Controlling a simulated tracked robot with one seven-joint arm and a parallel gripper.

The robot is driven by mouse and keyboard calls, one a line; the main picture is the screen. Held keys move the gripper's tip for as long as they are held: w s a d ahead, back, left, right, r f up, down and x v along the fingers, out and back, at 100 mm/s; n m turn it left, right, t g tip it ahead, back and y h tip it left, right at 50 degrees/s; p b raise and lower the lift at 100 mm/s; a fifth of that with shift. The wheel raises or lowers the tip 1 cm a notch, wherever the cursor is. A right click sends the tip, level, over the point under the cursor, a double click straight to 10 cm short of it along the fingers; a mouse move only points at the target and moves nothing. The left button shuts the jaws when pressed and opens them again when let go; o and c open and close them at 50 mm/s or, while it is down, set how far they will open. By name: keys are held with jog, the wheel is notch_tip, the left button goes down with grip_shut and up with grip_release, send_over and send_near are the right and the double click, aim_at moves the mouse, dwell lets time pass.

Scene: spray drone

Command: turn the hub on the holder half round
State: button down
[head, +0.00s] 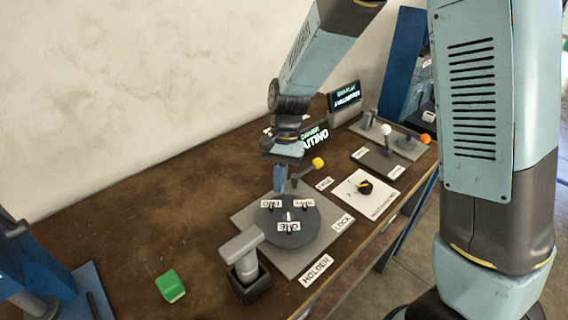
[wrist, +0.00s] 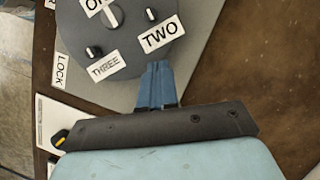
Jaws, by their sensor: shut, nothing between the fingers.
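The hub (head: 305,236), a dark round disc, sits on the grey square holder plate (head: 247,217). It carries small knobs and labels ONE, TWO and THREE; in the head view ONE faces the front. The hub also shows in the wrist view (wrist: 120,50), cut by the top edge, with TWO nearest my fingers. My gripper (head: 280,187) points down at the hub's far-left edge. In the wrist view my gripper (wrist: 157,72) is shut and empty, its tips beside the TWO label. Whether the tips touch the hub, I cannot tell.
A grey T-shaped piece (head: 241,246) stands in a dark socket at the front. A green block (head: 170,286) lies front left. A white panel with a black knob (head: 365,187) lies right.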

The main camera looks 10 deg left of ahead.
aim_at(274, 201)
jog(key=shift+s+a+r, duration=0.1)
jog(key=shift+s+a, duration=0.1)
jog(key=shift+s, duration=0.75)
jog(key=shift+s+a+r, duration=0.1)
jog(key=shift+s+a, duration=0.05)
jog(key=shift+s, duration=0.75)
jog(key=shift+d, duration=0.25)
jog(key=shift+a, duration=0.3)
jog(key=shift+n, duration=0.3)
